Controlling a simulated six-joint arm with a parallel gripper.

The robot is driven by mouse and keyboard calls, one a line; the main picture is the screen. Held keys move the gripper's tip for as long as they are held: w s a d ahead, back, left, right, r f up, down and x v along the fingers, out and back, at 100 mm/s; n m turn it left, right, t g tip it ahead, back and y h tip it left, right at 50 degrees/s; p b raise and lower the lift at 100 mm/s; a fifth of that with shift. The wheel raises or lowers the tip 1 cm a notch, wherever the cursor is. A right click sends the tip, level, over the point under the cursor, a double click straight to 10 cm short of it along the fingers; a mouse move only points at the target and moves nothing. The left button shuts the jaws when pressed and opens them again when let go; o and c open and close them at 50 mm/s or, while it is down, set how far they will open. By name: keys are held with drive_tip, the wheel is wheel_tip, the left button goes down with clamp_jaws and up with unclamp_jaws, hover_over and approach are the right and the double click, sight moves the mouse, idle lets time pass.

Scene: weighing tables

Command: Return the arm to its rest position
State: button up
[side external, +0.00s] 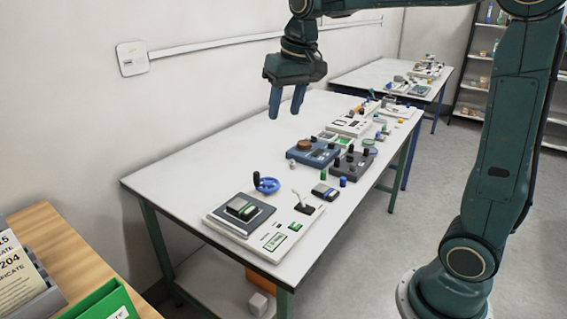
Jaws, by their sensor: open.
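My gripper (287,103) hangs above the back part of the long white table (170,180), fingers pointing down. The two blue fingers are apart with nothing between them. My arm reaches in from the right, bent high over the floor, with its base at the lower right. The gripper is clear of the tabletop and the devices.
On the table are a weighing scale (275,240) bearing a dark item, a blue-handled wheel (266,185), a blue device (314,153) and a dark knobbed box (350,166). A second table (350,78) and shelves (480,70) stand behind. A green tray (105,303) is lower left.

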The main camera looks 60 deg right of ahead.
drive_tip(key=s+a+f+n+t, duration=0.1)
drive_tip(key=s+a+f+n, duration=0.1)
drive_tip(key=s, duration=0.9)
drive_tip(key=s+a+f+n+t, duration=0.1)
drive_tip(key=s+a+f, duration=0.2)
drive_tip(key=s, duration=0.7)
drive_tip(key=shift+s+f+n+t, duration=0.25)
drive_tip(key=shift+s+n+t, duration=0.05)
drive_tip(key=shift+s+n, duration=0.1)
drive_tip(key=shift+w+a, duration=0.1)
drive_tip(key=shift+w, duration=0.05)
drive_tip(key=w+d+r+n, duration=0.1)
drive_tip(key=w+d, duration=0.2)
drive_tip(key=w, duration=0.7)
drive_tip(key=w+d+n, duration=0.1)
drive_tip(key=w+d, duration=0.1)
drive_tip(key=w, duration=0.7)
drive_tip(key=shift+n+g+y, duration=0.6)
drive_tip(key=shift+y, duration=0.2)
drive_tip(key=w+d+f, duration=0.4)
drive_tip(key=w, duration=0.1)
drive_tip(key=w+d+f, duration=0.4)
drive_tip(key=w, duration=0.1)
drive_tip(key=w+d+f, duration=0.4)
drive_tip(key=w+f, duration=0.1)
drive_tip(key=w, duration=0.1)
drive_tip(key=shift+d, duration=0.4)
